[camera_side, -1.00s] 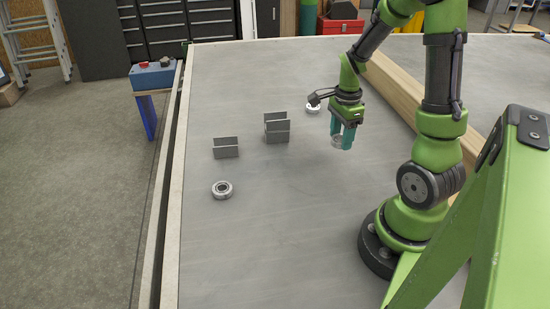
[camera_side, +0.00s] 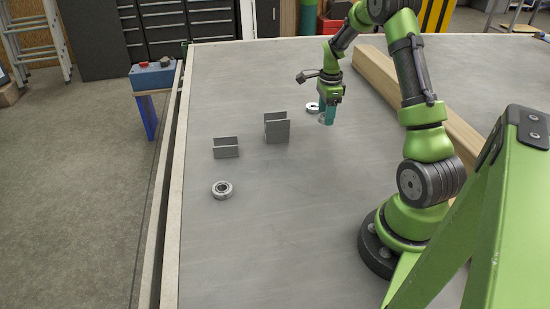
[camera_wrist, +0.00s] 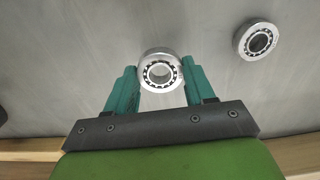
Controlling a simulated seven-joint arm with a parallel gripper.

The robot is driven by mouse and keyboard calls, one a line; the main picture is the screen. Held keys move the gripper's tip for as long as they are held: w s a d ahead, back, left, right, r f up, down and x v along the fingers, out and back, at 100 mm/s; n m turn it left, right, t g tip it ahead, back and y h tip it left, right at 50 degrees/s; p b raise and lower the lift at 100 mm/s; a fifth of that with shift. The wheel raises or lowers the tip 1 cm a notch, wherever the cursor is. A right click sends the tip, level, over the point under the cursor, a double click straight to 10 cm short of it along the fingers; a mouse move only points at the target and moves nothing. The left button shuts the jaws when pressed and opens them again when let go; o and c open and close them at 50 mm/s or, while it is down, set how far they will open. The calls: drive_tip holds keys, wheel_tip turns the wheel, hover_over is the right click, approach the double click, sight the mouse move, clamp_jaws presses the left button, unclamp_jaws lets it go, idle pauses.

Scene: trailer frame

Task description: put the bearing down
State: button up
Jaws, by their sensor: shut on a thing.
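My gripper (camera_side: 328,117) is at the far middle of the grey table (camera_side: 270,240), near the wooden beam. Its teal fingers are shut on a silver ball bearing (camera_wrist: 160,72), which shows clearly between the fingertips in the wrist view. In the side view the held bearing is small and partly hidden by the fingers; I cannot tell whether it touches the table. A second bearing (camera_wrist: 258,41) lies on the table close by, and it also shows just left of the gripper in the side view (camera_side: 312,107). A third bearing (camera_side: 222,190) lies nearer the front left.
Two grey metal brackets, a taller one (camera_side: 277,129) and a lower one (camera_side: 226,149), stand left of my gripper. A wooden beam (camera_side: 420,105) lies along the right. A blue button box (camera_side: 152,76) stands beyond the left edge. The table's front middle is clear.

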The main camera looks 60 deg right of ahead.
sight(323, 129)
drive_tip(key=shift+w+d, duration=0.15)
drive_tip(key=shift+d, duration=0.05)
drive_tip(key=shift+d+f, duration=0.1)
drive_tip(key=shift+f, duration=0.3)
drive_tip(key=shift+w+f, duration=0.1)
drive_tip(key=shift+f, duration=1.3)
drive_tip(key=o, duration=1.1)
drive_tip(key=shift+f, duration=0.15)
drive_tip(key=shift+o, duration=0.2)
